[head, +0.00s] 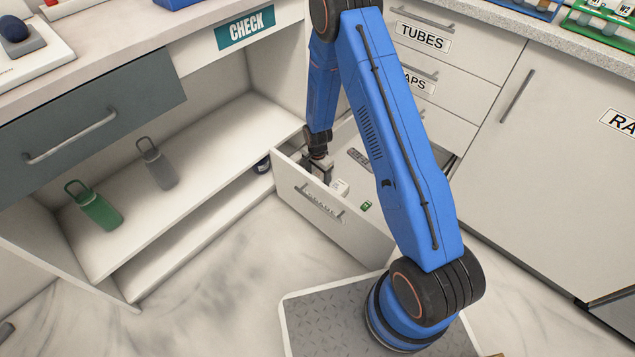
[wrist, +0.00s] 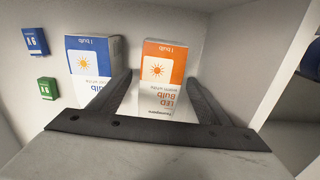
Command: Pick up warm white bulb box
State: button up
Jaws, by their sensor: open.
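The orange and white bulb box (wrist: 163,80) stands in the wrist view, its printing upside down; the small line below "LED Bulb" seems to read warm white. My gripper (wrist: 161,84) is open, with one dark finger on each side of this box. I cannot tell whether either finger touches it. A blue and white bulb box (wrist: 92,64) stands just left of the left finger. In the head view my gripper (head: 320,172) reaches down into the open drawer (head: 330,222), near its left side. The orange box cannot be made out there.
Small blue (wrist: 35,41) and green (wrist: 47,88) packs lie left of the boxes. The head view shows a dark remote-like object (head: 360,158) farther back in the drawer. The drawer walls are close by. Green (head: 95,207) and grey (head: 157,165) bottles are on the left shelf.

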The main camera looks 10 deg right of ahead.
jog(key=shift+f, duration=0.1)
jog(key=c, duration=1.1)
jog(key=shift+c, duration=0.2)
